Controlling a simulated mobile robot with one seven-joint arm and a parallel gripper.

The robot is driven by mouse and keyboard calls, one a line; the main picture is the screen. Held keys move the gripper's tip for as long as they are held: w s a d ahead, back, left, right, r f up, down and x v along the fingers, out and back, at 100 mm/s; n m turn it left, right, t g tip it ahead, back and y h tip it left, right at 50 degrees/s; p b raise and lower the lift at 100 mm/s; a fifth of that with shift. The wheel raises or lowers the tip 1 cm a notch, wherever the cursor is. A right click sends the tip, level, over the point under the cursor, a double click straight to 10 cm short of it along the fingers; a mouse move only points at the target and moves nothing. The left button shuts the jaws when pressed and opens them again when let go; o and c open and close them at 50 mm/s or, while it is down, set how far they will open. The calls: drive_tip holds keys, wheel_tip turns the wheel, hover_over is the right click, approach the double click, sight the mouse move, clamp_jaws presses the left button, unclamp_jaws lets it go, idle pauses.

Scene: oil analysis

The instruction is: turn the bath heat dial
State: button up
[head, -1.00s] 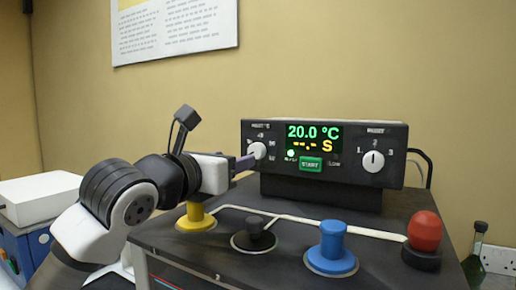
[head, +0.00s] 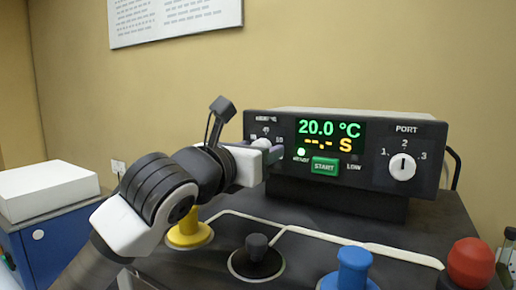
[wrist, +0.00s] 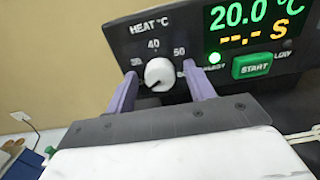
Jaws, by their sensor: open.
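The bath heat dial (wrist: 159,74) is a white round knob under the label HEAT °C, with marks around 30, 40 and 50. A dark pointer mark shows on its lower left. In the head view the dial (head: 262,144) is partly hidden behind my gripper (head: 272,155). In the wrist view my gripper (wrist: 160,88) is open, with one purple finger on each side of the dial. A gap shows beside the knob; whether either finger touches it I cannot tell. The display (head: 330,135) reads 20.0 °C and --.- S.
On the same control box are a green START button (head: 325,166) and a white PORT dial (head: 402,167). Yellow (head: 190,233), black (head: 256,248), blue (head: 352,268) and red (head: 470,264) knobs stand on the bench top below. A white box (head: 47,190) is at the left.

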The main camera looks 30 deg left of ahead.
drive_tip(key=c, duration=1)
drive_tip(key=shift+f+b, duration=0.15)
drive_tip(key=shift+b, duration=0.45)
drive_tip(key=shift+m+b, duration=5.05)
drive_tip(key=shift+m, duration=0.75)
drive_tip(key=shift+r, duration=0.2)
